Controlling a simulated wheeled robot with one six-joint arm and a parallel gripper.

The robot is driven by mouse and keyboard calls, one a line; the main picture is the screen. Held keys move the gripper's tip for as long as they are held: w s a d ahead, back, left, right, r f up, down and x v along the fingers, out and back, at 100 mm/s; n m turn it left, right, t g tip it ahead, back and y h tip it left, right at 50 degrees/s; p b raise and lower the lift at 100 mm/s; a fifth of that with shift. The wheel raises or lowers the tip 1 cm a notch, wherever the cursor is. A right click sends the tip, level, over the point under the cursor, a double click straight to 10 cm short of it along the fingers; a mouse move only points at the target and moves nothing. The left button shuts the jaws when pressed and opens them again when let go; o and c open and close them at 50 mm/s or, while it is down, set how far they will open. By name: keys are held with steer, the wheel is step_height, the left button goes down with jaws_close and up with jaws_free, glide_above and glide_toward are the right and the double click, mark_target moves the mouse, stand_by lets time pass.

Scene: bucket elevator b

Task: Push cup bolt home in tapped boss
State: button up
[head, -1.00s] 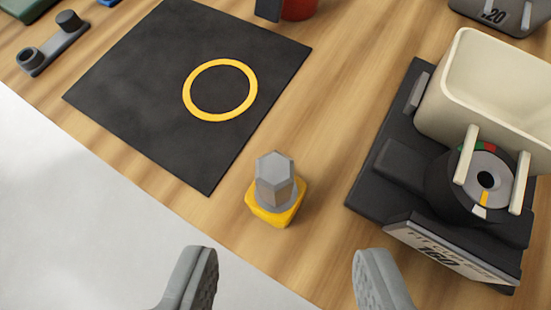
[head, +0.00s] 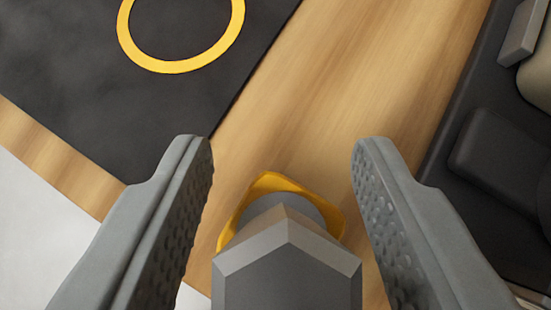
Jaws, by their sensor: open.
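The grey hex-headed cup bolt (head: 287,272) stands upright on a yellow holder (head: 268,184) on the wooden bench, at the bottom middle of the view. My gripper (head: 282,150) is open. Its two grey fingers lie to the left and right of the bolt head, with a gap on each side. The lower part of the bolt is hidden by its own head. A dark machine base (head: 475,130) shows at the right edge. The tapped boss cannot be made out in the present view.
A black mat (head: 80,100) with a yellow ring (head: 180,67) lies at the upper left. Bare wooden bench (head: 370,60) runs between the mat and the dark base. The bench edge (head: 60,150) is at the left, with a pale floor beyond.

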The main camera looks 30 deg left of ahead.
steer(key=shift+w+a+f, duration=0.1)
steer(key=shift+w+f, duration=0.05)
jaws_close()
